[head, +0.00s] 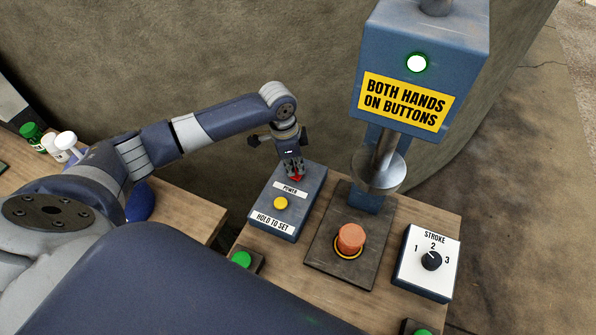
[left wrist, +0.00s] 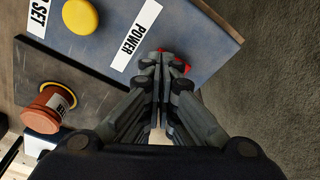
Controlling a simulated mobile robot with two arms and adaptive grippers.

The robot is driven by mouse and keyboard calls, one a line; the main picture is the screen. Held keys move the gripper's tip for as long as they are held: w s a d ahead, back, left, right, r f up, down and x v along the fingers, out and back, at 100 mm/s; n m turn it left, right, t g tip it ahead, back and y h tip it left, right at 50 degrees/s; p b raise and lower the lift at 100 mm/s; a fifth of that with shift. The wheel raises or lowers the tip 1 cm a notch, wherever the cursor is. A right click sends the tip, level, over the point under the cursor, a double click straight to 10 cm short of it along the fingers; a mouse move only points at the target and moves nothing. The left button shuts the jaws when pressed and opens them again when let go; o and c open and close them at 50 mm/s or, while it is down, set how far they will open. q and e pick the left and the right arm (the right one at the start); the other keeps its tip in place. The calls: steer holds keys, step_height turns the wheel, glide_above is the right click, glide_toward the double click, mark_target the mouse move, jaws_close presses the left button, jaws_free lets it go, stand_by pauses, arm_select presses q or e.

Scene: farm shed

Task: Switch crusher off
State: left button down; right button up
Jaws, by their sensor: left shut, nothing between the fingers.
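The crusher (head: 418,75) is a blue press with a lit green lamp (head: 416,63) and a yellow "BOTH HANDS ON BUTTONS" sign. Left of it is a blue control box (head: 309,205) with a "POWER" label, a yellow button (head: 281,203) and a "HOLD TO SET" label. A red switch (head: 297,178) sits at the box's far end. My left gripper (head: 293,172) is shut and empty, fingertips down at the red switch. In the left wrist view the fingers hide most of the red switch (left wrist: 180,65); I cannot tell whether they touch it. My right gripper is not in view.
An orange cylinder (head: 351,237) stands on the dark plate under the press. A stroke dial box (head: 428,262) is at right. Green buttons (head: 241,259) sit at the bench's near edge. Bottles (head: 54,147) stand on a bench at left.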

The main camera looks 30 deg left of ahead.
mark_target(295, 177)
arm_select(q)
steer(key=shift+f+b, duration=0.4)
steer(key=shift+f, duration=0.55)
stand_by(0.5)
step_height(295, 177, up, 7)
steer(key=p, duration=0.8)
stand_by(0.5)
steer(key=shift+f, duration=0.1)
